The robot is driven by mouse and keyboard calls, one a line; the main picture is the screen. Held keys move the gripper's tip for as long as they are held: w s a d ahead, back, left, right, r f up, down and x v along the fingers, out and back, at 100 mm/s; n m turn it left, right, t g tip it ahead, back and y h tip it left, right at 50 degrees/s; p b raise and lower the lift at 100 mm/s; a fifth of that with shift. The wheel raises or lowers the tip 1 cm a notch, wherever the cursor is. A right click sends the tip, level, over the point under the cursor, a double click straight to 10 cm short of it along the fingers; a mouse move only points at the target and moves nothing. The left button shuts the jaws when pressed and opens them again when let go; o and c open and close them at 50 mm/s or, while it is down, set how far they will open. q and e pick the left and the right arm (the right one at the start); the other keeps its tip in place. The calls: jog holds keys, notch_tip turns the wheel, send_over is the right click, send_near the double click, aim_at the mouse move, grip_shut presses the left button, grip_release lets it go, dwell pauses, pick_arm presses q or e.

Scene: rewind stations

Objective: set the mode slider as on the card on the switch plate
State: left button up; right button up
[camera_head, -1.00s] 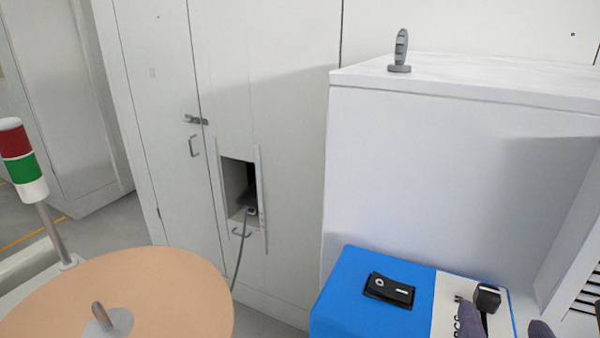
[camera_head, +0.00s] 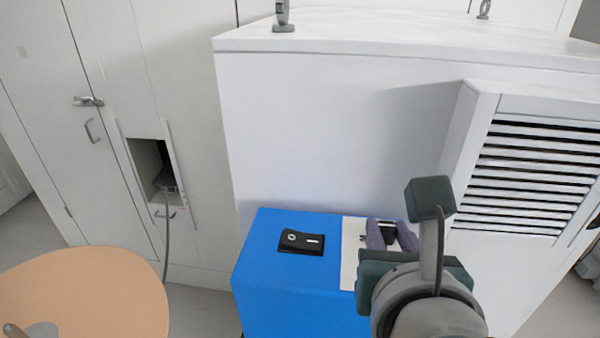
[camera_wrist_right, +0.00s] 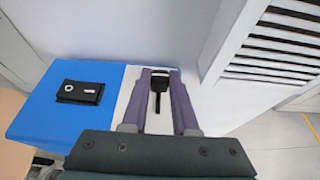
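The mode slider's black knob (camera_wrist_right: 160,79) stands at the far end of a dark slot on a pale plate (camera_wrist_right: 128,92), in the right wrist view. My right gripper (camera_wrist_right: 161,84) has its two purple-grey fingers on either side of the knob, closed up against it. In the head view the right gripper (camera_head: 392,236) is over the plate, and its wrist hides much of the plate (camera_head: 350,255). Small dark marks on the plate are too blurred to read. No card can be made out. My left gripper is out of view.
The plate is on a blue box (camera_head: 285,300) with a black rocker switch (camera_head: 301,242) to the left. A white cabinet (camera_head: 340,130) rises behind, with a louvred vent (camera_head: 530,175) at right. A round tan disc (camera_head: 85,300) is at lower left.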

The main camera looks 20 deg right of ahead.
grip_shut()
dwell(0.9)
